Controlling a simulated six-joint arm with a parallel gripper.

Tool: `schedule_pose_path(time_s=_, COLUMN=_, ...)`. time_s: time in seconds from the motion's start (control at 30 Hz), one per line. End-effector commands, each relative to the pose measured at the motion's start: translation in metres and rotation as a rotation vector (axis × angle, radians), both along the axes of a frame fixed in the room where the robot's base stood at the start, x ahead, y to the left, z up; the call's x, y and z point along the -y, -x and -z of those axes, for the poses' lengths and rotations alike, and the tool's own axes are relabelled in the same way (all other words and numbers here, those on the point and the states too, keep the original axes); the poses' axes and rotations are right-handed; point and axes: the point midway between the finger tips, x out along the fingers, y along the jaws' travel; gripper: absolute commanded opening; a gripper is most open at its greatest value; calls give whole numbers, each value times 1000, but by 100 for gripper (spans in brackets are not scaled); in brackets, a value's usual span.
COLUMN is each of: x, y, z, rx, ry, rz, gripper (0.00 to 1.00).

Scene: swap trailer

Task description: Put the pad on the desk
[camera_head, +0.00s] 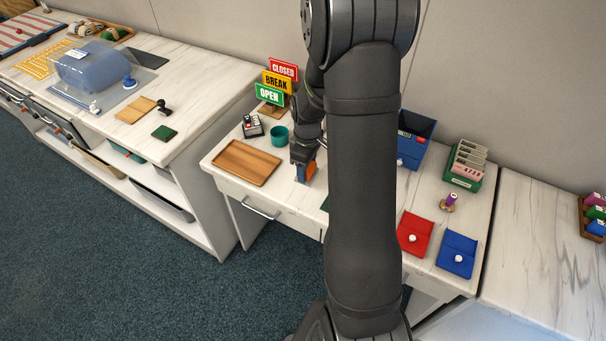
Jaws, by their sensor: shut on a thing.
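My gripper (305,172) is low over the desk (226,147), just right of the wooden tray. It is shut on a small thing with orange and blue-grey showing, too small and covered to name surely. A dark green pad (164,133) lies flat on the left counter. On the desk, a red pad-like case (414,227) and a blue one (458,246), each with a white knob, lie at the right. A dark green edge (325,203) shows beside my arm; the rest is hidden. I cannot tell whether the held thing touches the desk.
A wooden tray (242,163), a teal cup (279,135), signs (277,83), a blue box (414,150) and a green card holder (463,180) stand on the desk. My arm hides its middle.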

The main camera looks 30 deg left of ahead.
Motion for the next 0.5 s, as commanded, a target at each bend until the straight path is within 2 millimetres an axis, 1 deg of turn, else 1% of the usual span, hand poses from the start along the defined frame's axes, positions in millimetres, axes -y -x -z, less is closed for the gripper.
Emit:
schedule_pose_path(time_s=0.03, x=-8, y=1, z=5, rx=-1, ry=1, rz=-3, gripper=32)
schedule_pose_path(time_s=0.17, x=-19, y=3, z=12, rx=-1, ry=1, rz=-1, gripper=32)
schedule_pose_path(time_s=0.27, x=-21, y=3, z=16, rx=-1, ry=1, rz=0, gripper=32)
schedule_pose_path(time_s=0.33, x=-20, y=3, z=22, rx=-1, ry=1, rz=1, gripper=32)
schedule_pose_path(time_s=0.5, x=-20, y=3, z=47, rx=-3, ry=2, rz=0, gripper=32)
